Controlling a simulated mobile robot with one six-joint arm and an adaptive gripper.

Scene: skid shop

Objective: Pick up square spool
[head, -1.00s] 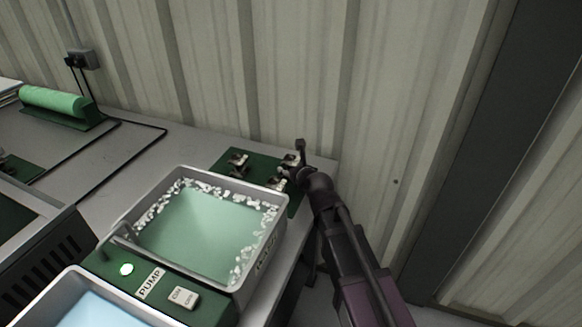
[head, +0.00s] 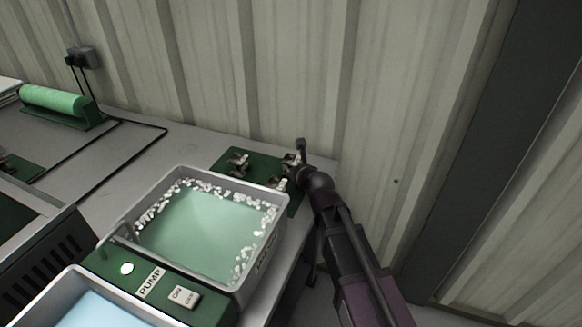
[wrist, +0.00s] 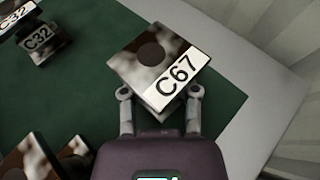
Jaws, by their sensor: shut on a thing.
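A square spool (wrist: 150,62) with a brown and white mottled face, a dark round centre and a white "C67" label is in the wrist view. My gripper (wrist: 160,98) is shut on it, with one finger at each side of its near end. In the head view my gripper (head: 300,165) is at the right end of the green mat (head: 232,154), at the far corner of the bench. The spool is mostly hidden there by my gripper. I cannot tell whether it is clear of the mat.
Another mottled spool labelled "C32" (wrist: 45,45) stands at upper left in the wrist view, and more blocks lie at lower left. In the head view a grey tub of green liquid (head: 277,222) is just in front of the mat. The corrugated wall (head: 300,70) is close behind.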

